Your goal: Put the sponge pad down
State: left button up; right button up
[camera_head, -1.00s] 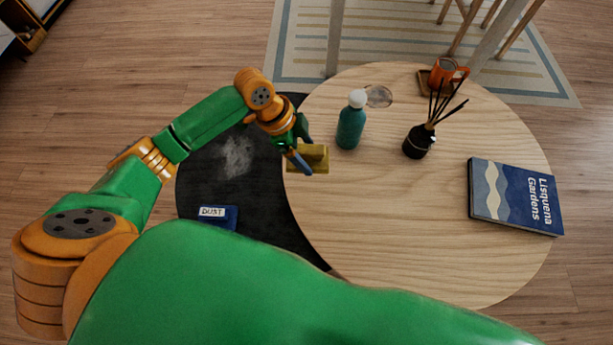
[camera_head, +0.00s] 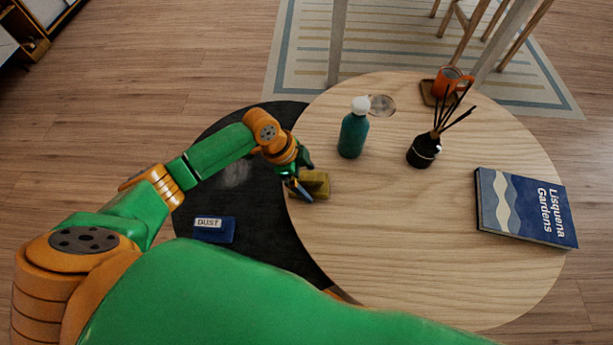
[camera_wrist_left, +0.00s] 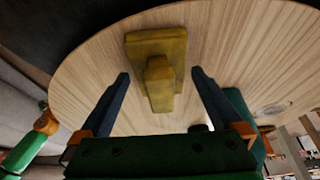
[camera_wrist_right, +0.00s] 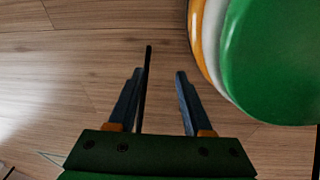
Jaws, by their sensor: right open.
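The yellow sponge pad (camera_head: 317,184) lies on the light wood round table (camera_head: 420,240), near its left edge. In the left wrist view the sponge pad (camera_wrist_left: 172,48) shows a raised grip block on its back, between and beyond the fingers. My left gripper (camera_head: 303,180) is beside it. In the left wrist view its fingers (camera_wrist_left: 160,85) are spread apart, with a gap on each side of the block. My right gripper (camera_wrist_right: 158,75) is open and empty over the wood floor; a thin dark bar shows between its fingers.
A teal bottle (camera_head: 353,132), a black reed diffuser (camera_head: 424,150), an orange mug (camera_head: 449,81) and a blue book (camera_head: 524,207) stand or lie on the table.

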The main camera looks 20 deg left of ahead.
pick_arm(q)
jog(key=shift+r, duration=0.1)
jog(key=p+v, duration=0.4)
jog(key=v, duration=0.8)
pick_arm(e)
jog(key=shift+g, duration=0.4)
jog(key=s+a+r, duration=0.1)
jog(key=r, duration=0.1)
jog(key=s+a+r, duration=0.1)
jog(key=s, duration=0.1)
jog(key=shift+a+r, duration=0.2)
jog(key=shift+r, duration=0.2)
pick_arm(q)
jog(key=shift+s+r, duration=0.1)
pick_arm(e)
jog(key=shift+w, duration=0.1)
